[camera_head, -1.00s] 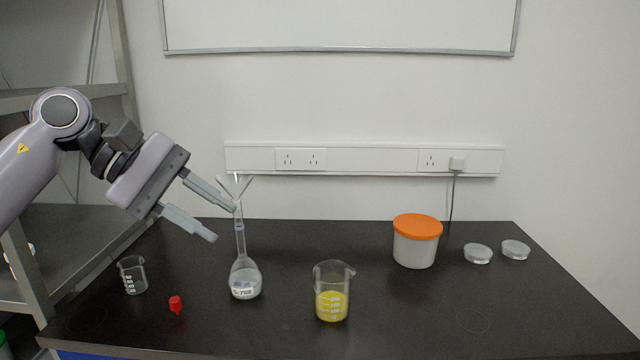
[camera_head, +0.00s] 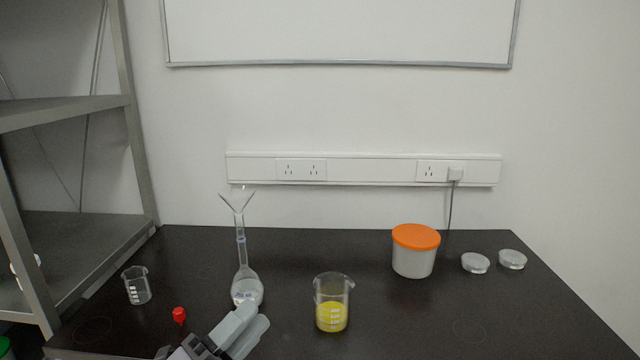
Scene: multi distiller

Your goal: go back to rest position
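My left gripper (camera_head: 254,317) is low at the bottom edge, in front of the flask. Its two fingers overlap in this view but show as separate tips, with nothing seen between them. It is open and its arm is mostly out of frame. A glass volumetric flask (camera_head: 247,284) with clear liquid stands upright behind the fingers, a funnel (camera_head: 238,203) in its neck. The fingers hide part of its base, and I cannot tell how near they are to it. My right gripper is not in view.
A beaker of yellow liquid (camera_head: 331,316) stands right of the fingers. An empty beaker (camera_head: 137,286) and a red stopper (camera_head: 179,315) are at left. An orange-lidded tub (camera_head: 414,255) and two clear dishes (camera_head: 475,263) stand at right. The table's front right is clear.

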